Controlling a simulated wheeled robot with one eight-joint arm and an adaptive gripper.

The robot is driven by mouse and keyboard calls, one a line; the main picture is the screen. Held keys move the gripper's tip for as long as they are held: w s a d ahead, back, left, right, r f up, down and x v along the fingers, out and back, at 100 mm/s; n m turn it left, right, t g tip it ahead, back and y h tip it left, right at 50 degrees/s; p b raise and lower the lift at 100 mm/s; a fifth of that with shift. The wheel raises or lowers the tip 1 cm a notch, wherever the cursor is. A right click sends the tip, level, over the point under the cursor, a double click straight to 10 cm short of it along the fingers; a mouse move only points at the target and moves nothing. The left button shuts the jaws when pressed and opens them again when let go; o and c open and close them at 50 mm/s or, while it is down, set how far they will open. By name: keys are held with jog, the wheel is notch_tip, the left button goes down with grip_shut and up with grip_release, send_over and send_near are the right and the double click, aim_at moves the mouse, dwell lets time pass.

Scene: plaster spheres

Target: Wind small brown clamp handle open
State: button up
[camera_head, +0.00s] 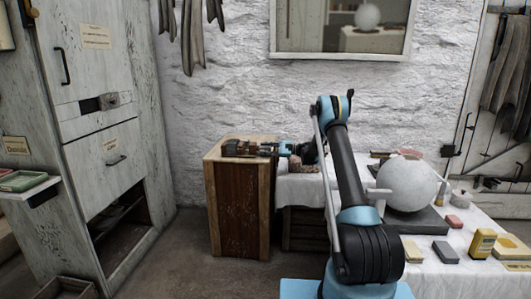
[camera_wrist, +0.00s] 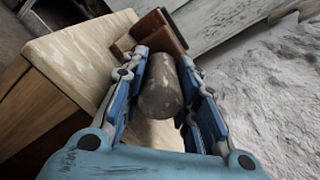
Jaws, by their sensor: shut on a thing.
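The small brown clamp (camera_head: 240,148) lies on top of the wooden cabinet (camera_head: 213,178), near the back wall. In the wrist view its reddish-brown body (camera_wrist: 160,34) sits at the top, on the pale wood top. The clamp's handle (camera_wrist: 161,88) is a worn grey-brown cylinder pointing towards the wrist camera. My gripper (camera_wrist: 168,95) is shut on the handle, with a blue finger along each side. In the head view my gripper (camera_head: 284,149) is at the right end of the clamp. The handle is hidden there by the fingers.
A rough white wall (camera_head: 300,105) stands close behind the cabinet. To the right, a cloth-covered table (camera_head: 420,270) holds a large plaster sphere (camera_head: 408,184) and several small blocks. A tall grey cupboard (camera_head: 95,75) stands left. Floor is clear between the cupboard and the cabinet.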

jog(key=o, duration=0.8)
jog(key=shift+f, duration=0.1)
jog(key=d, duration=1.2)
jog(key=shift+s, duration=0.1)
